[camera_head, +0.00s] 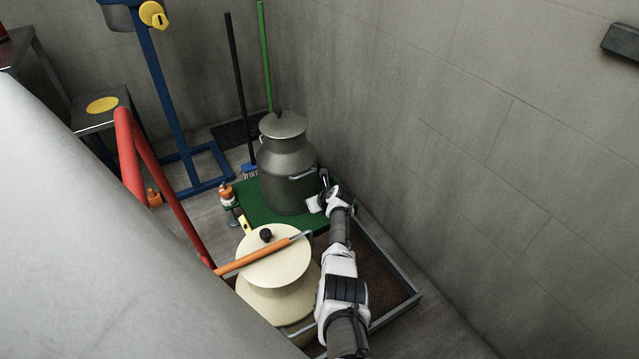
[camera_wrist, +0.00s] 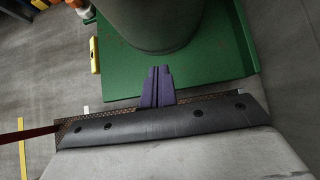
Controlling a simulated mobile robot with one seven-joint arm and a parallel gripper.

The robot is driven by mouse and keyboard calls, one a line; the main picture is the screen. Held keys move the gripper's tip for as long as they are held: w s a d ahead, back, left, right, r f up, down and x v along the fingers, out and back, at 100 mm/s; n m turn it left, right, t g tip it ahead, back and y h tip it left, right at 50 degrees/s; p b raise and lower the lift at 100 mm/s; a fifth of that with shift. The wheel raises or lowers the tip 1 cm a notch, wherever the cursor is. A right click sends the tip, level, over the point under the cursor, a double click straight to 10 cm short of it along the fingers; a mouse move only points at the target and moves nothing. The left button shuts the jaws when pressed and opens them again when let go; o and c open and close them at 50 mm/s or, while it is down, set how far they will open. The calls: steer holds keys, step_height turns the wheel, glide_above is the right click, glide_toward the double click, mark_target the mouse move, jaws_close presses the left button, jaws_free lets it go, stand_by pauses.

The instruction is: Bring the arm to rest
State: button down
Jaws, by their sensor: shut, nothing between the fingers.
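My arm reaches forward over a mesh-floored tray in the head view. My gripper (camera_head: 316,204) is at its far end, close to the lower right side of a grey metal milk can (camera_head: 287,180). In the wrist view the two purple fingers of my gripper (camera_wrist: 158,72) are together with nothing between them. They point at the green mat (camera_wrist: 190,75), just short of the base of the milk can (camera_wrist: 145,22). Whether the gripper touches the can or mat is not clear.
A cream lidded can (camera_head: 272,268) with an orange-handled tool (camera_head: 255,255) across its lid stands left of my arm. The mesh tray (camera_head: 385,275) lies beneath. A concrete wall (camera_head: 480,150) rises at right. A red rail (camera_head: 165,190) and blue stand (camera_head: 170,100) are left.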

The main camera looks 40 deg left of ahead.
steer(key=shift+p+v, duration=1.2)
steer(key=shift+v, duration=1.05)
